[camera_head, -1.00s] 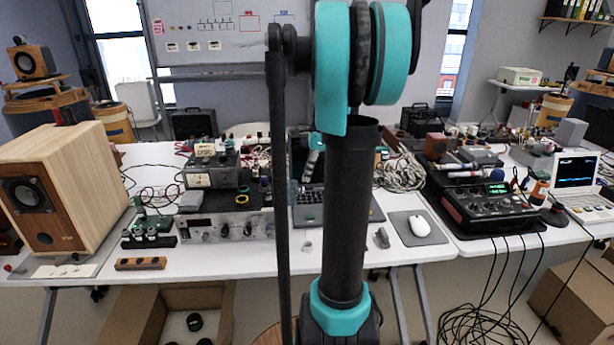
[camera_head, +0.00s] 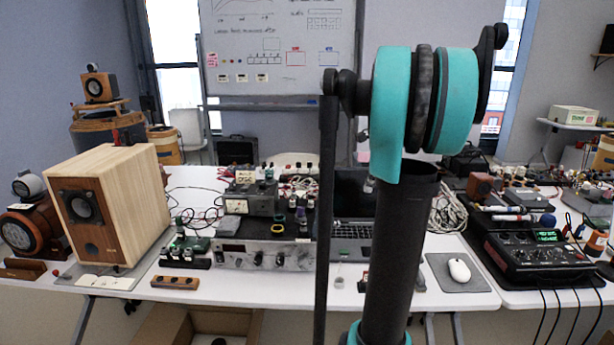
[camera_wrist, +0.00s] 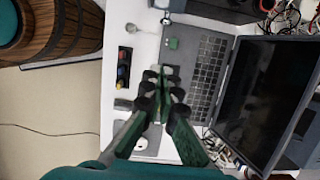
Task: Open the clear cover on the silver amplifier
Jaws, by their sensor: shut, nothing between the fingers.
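The silver amplifier (camera_head: 265,256) lies on the white table in the head view, left of my arm. It is a low unit with a pale, scuffed front panel, dark knobs and a small dark display. I cannot make out the clear cover on it. My gripper (camera_wrist: 161,80) shows in the wrist view with its dark green fingers together and nothing between them. The amplifier is not clearly seen in the wrist view. My gripper is not clearly seen in the head view.
A wooden speaker (camera_head: 140,200) stands left of the amplifier. A small wooden block (camera_head: 175,282) lies at the table's front edge. A dark meter unit (camera_head: 250,198) stands behind the panel. A mouse (camera_head: 459,270) and black mixer (camera_head: 535,255) are at right.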

